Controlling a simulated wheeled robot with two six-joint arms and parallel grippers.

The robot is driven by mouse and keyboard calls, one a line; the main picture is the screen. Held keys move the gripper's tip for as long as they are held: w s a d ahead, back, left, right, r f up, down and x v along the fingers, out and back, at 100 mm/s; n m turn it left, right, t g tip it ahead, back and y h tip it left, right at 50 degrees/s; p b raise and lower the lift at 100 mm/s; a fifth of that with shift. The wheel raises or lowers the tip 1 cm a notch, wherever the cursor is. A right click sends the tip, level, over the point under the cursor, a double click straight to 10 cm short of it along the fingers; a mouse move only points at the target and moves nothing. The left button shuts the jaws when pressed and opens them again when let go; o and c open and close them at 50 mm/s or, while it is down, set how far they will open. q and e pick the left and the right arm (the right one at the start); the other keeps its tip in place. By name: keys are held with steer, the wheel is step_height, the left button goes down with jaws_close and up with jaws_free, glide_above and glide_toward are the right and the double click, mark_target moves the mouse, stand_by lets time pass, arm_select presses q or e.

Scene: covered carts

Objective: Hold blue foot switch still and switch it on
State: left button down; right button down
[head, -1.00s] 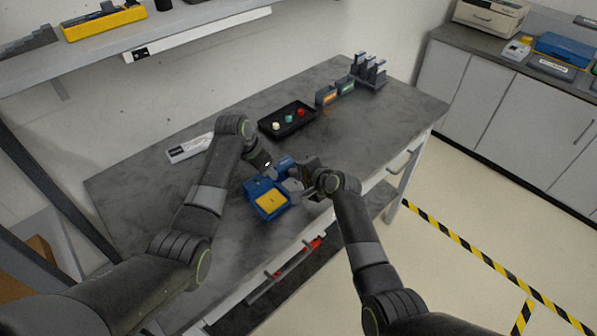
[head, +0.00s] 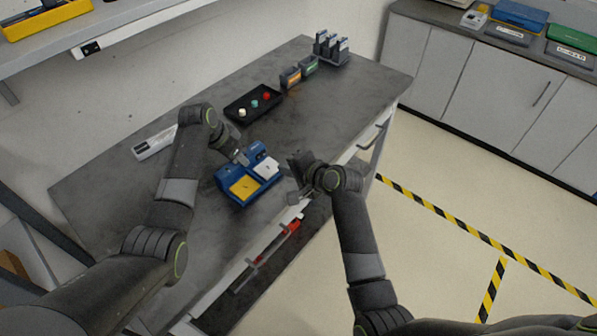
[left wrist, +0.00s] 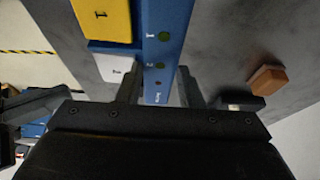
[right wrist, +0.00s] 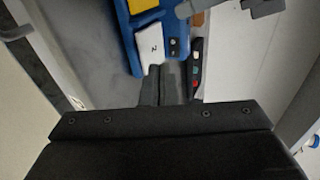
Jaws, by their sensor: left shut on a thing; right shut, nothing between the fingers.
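The blue foot switch (head: 232,195) lies on the grey bench near its front edge. It has a yellow pedal marked 1 (head: 243,187) and a white pedal marked 2 (head: 266,168). My left gripper (head: 241,158) is shut on the blue rear bar of the switch, which also shows between its fingers in the left wrist view (left wrist: 158,92). Green lamps (left wrist: 162,36) sit along that bar; I cannot tell if they are lit. My right gripper (head: 293,196) is shut and empty, right of the white pedal. In the right wrist view its fingertips (right wrist: 168,68) point at the white pedal (right wrist: 150,45).
A black tray with several coloured buttons (head: 243,114) lies behind the switch. Orange and green labelled blocks (head: 291,80) and a rack (head: 331,48) stand at the far end. A pale box (head: 152,144) lies at left.

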steer(key=shift+v, duration=2.5)
steer(key=shift+a, duration=0.1)
steer(key=shift+w+d+m, duration=0.3)
steer(key=shift+w+d, duration=0.05)
steer(key=shift+d, duration=0.3)
steer(key=shift+w, duration=0.1)
glide_toward(265, 154)
steer(key=x, duration=0.4)
steer(key=shift+a+f, duration=0.15)
steer(key=shift+f, duration=0.4)
steer(key=shift+w+a, duration=0.6)
steer(key=shift+w, duration=0.15)
